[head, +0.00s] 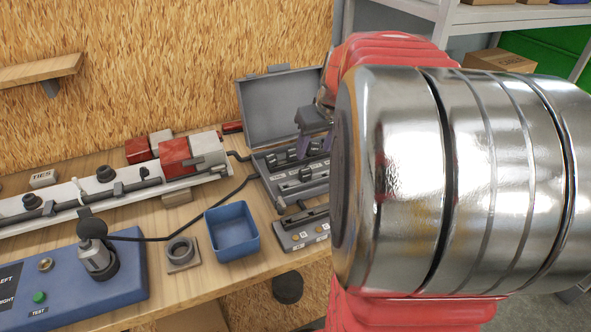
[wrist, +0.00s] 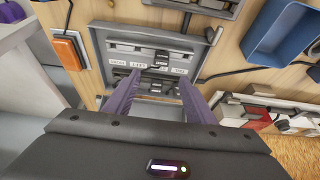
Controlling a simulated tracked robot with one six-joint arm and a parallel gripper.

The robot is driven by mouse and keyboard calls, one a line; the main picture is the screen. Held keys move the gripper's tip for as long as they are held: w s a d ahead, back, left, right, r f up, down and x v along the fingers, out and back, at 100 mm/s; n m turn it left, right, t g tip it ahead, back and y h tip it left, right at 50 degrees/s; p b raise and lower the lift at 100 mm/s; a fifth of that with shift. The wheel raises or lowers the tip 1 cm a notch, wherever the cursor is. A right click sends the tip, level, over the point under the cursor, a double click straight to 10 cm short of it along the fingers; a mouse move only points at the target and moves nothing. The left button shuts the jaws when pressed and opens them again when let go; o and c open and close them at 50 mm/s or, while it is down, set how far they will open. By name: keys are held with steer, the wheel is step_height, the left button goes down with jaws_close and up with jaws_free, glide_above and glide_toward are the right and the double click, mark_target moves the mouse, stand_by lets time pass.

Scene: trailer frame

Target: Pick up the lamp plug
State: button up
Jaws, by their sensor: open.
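A grey case (head: 264,176) with its lid up stands on the bench, and it also shows in the wrist view (wrist: 97,45). It holds several small dark plug-like pieces in labelled slots, among them a dark piece (wrist: 160,58). My arm hides the case's right side in the head view.
A blue bin (head: 232,231) and a grey square socket block (head: 180,253) sit left of a small grey panel (head: 301,229). A blue test box (head: 75,287) with a black cable is at the front left. A long pale trailer rail (head: 60,219) lies behind.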

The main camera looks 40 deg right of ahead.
mark_target(306, 170)
steer(key=x, duration=0.7)
steer(key=shift+w+f, duration=0.1)
steer(key=shift+f, duration=0.05)
steer(key=shift+f, duration=0.1)
steer(key=shift+x, duration=2.5)
steer(key=shift+a, duration=0.1)
steer(key=shift+c, duration=0.4)
steer(key=c, duration=0.7)
